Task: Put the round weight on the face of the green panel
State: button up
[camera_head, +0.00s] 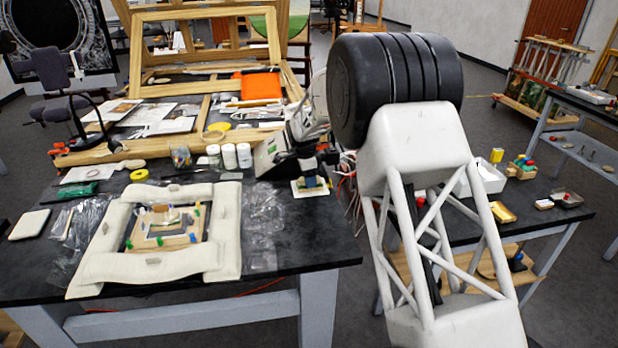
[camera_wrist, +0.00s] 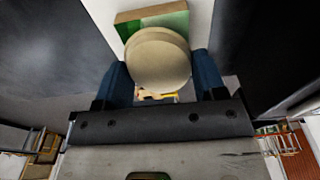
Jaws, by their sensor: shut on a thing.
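The round weight (camera_wrist: 158,62), a cream disc, sits between the two blue fingers of my gripper (camera_wrist: 160,78) in the wrist view. My gripper is shut on it. The green panel (camera_wrist: 172,22) shows just beyond the weight, with a brown edge strip, on a white surface; the weight hides part of it. I cannot tell whether the weight touches the panel. In the head view my gripper (camera_head: 311,174) is low over the right part of the black table, above a small pale piece with some green; the weight cannot be made out there.
A cream padded frame (camera_head: 225,235) with small fragments inside lies left of my gripper. White jars (camera_head: 229,156) and wooden frames (camera_head: 205,45) stand behind. A second table (camera_head: 560,212) with a white tray (camera_head: 487,178) is at the right. My arm blocks the view between.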

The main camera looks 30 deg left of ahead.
jog(key=shift+f, duration=0.15)
jog(key=o, duration=1.1)
jog(key=shift+o, duration=0.2)
jog(key=shift+r, duration=0.2)
notch_tip(320, 180, up, 12)
jog(key=s+a, duration=0.1)
jog(key=shift+f, duration=0.1)
dwell(0.5)
